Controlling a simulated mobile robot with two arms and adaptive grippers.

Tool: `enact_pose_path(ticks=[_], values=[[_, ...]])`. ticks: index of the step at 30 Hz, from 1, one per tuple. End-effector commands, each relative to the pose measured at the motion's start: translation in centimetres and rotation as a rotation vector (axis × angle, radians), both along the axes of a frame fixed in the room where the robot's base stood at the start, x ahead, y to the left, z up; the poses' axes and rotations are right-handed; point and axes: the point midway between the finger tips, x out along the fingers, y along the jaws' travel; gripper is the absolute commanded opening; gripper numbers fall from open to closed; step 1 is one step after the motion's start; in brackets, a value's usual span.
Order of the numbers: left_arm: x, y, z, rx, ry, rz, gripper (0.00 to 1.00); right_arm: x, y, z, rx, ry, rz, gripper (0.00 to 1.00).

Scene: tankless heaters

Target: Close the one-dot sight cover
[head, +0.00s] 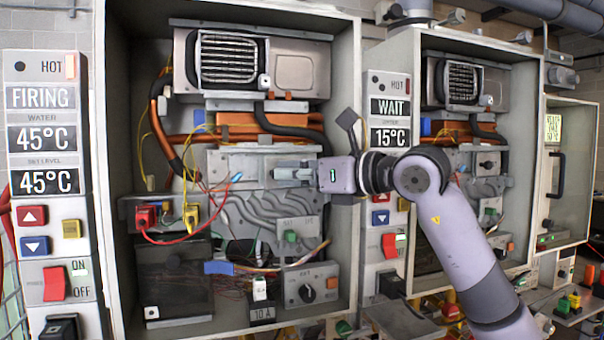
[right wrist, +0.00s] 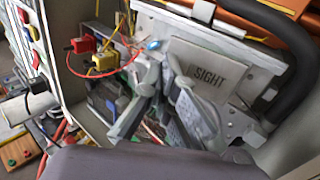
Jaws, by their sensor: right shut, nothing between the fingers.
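The one-dot heater is the open left cabinet, whose panel (head: 46,130) carries one dot and reads FIRING. A light grey plate lettered SIGHT (right wrist: 222,76) lies on its burner box in the right wrist view. The burner box front (head: 228,163) also shows in the head view. I cannot tell for certain how far the sight cover is swung. My right gripper (head: 280,174) reaches in from the right with shut, empty fingers. In the right wrist view its fingers (right wrist: 164,72) are close beside the SIGHT plate and overlap its left edge; contact is unclear. My left gripper is not in view.
A red clip (head: 145,217) and a yellow clip (head: 191,216) with loose wires sit left of the burner box. Orange pipes and a black hose (head: 285,128) run above. A second open heater reading WAIT (head: 391,107) stands at right, behind my arm.

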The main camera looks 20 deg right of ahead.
Motion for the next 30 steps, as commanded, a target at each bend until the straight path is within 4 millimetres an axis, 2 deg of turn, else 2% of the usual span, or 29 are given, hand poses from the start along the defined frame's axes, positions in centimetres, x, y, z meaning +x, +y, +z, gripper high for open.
enact_pose_path(ticks=[7,18,30], values=[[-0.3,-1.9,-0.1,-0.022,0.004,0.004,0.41,1.1,1.1,0.0,0.0,0.0,0.001,0.0],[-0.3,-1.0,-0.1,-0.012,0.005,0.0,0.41,1.8,1.7,0.0,0.001,-0.001,0.001,0.0],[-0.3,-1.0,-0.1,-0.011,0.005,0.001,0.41,1.9,1.7,0.0,0.0,0.0,0.001,0.0]])
